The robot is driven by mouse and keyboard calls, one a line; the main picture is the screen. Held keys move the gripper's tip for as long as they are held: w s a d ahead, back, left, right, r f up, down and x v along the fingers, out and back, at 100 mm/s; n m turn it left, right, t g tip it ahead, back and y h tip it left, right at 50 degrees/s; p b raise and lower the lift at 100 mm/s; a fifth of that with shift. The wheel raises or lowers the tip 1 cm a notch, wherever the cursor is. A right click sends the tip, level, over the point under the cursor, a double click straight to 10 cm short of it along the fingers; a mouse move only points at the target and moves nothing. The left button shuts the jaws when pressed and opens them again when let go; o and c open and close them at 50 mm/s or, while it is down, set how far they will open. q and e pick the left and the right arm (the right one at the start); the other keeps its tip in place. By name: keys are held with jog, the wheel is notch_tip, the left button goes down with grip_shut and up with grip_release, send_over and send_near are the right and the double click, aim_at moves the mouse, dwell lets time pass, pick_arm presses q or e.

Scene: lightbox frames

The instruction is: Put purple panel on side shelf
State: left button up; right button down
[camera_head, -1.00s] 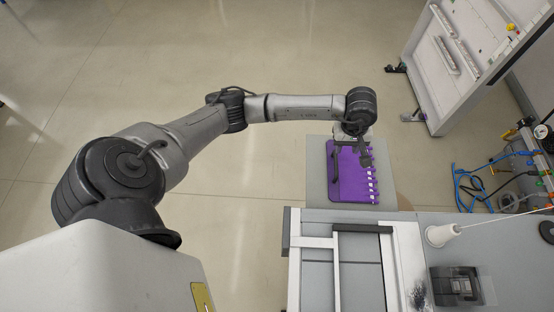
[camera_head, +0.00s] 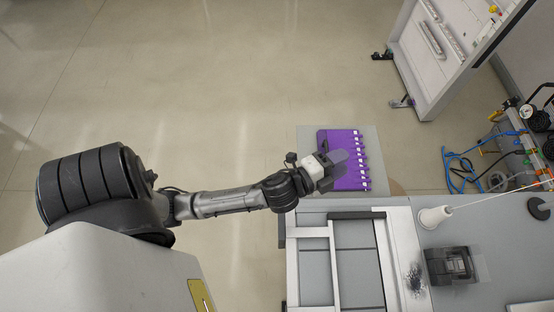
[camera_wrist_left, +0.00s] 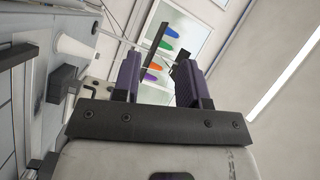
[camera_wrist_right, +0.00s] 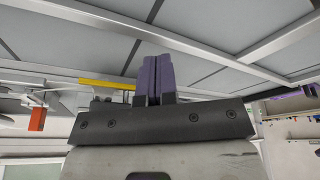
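The purple panel (camera_head: 352,178) lies flat on the grey side shelf (camera_head: 308,147), with a row of pale tabs along its right edge.
The workbench with its metal frame (camera_head: 306,232) adjoins the shelf's near side. A white cone (camera_head: 434,216) and a black device (camera_head: 449,265) stand on it. A white cabinet (camera_head: 430,62) stands at upper right, near blue hoses (camera_head: 460,160). The floor left of the shelf is clear.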

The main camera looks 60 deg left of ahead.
pick_arm(q)
jog(key=s+f+n+g, duration=0.3)
jog(key=s+a+f+n+g+y, duration=0.1)
jog(key=s+f+n+g, duration=0.1)
jog(key=s+f+n, duration=0.1)
jog(key=s+a+f+n+g, duration=0.1)
jog(key=s+f+n+g, duration=0.2)
jog(key=s+f, duration=0.1)
jog(key=shift+s+a+f+g+y, duration=0.2)
jog(key=shift+s+a+g+y, duration=0.1)
jog(key=shift+s, duration=0.1)
jog(key=s+d+f+n+g+h, duration=0.1)
jog(key=s+f+g, duration=0.1)
jog(key=s, duration=0.3)
jog(key=s+d+f+n+g, duration=0.1)
jog(key=s+n+g, duration=0.1)
jog(key=s, duration=0.4)
jog(key=shift+f+g+h, duration=0.35)
jog(key=shift+g+h, duration=0.05)
jog(key=shift+g, duration=0.5)
